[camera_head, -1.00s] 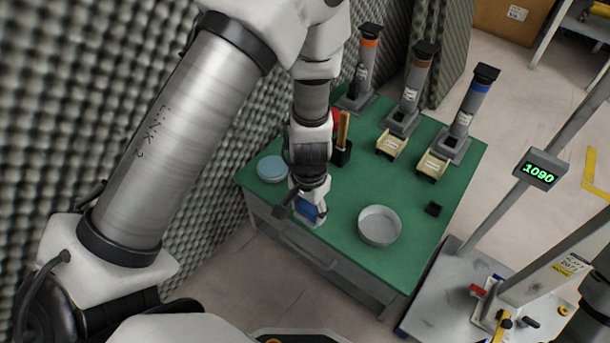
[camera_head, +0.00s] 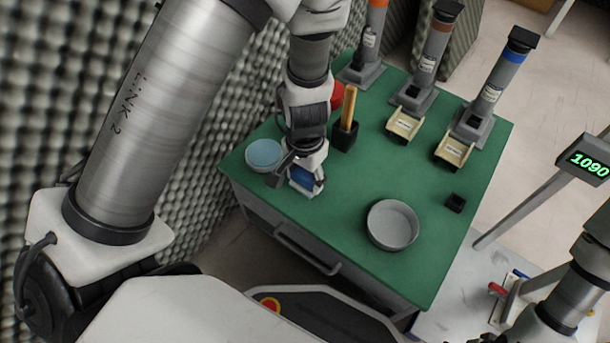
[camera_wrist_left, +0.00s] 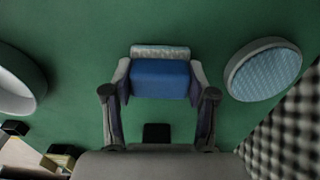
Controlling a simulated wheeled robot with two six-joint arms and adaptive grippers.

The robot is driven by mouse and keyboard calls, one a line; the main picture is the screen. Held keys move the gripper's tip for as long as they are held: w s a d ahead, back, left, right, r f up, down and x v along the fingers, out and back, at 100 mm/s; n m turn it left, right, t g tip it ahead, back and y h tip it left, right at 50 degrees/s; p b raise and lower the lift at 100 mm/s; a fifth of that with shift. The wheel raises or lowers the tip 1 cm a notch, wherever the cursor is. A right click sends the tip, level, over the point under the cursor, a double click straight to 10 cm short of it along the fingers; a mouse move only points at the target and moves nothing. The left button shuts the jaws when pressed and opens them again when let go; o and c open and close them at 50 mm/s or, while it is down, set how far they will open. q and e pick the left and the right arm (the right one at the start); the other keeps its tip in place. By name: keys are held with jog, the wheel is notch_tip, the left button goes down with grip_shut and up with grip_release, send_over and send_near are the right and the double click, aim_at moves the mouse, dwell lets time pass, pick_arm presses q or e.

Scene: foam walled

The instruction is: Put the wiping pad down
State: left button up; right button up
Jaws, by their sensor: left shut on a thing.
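The wiping pad (camera_head: 303,179) is a blue block with a pale, textured strip along one side. It is at the green table's left front part, low over the top; I cannot tell if it touches. In the left wrist view the pad (camera_wrist_left: 160,79) sits between both fingers. My left gripper (camera_head: 305,172) is shut on it, and its fingertips also show in the wrist view (camera_wrist_left: 158,90).
On the green table (camera_head: 330,220) stand a round dish with a blue inside (camera_head: 264,153), a grey bowl (camera_head: 393,224), a small black box (camera_head: 455,203) and several dispenser tubes at the back. A foam wall (camera_head: 200,200) borders the left. Table space between pad and bowl is clear.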

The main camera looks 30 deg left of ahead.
aim_at(305, 175)
pick_arm(q)
jog(key=shift+f, duration=0.2)
jog(key=o, duration=1.3)
jog(key=shift+o, duration=0.2)
jog(key=shift+r, duration=0.1)
notch_tip(305, 175, up, 12)
jog(key=p, duration=0.8)
jog(key=shift+r, duration=0.15)
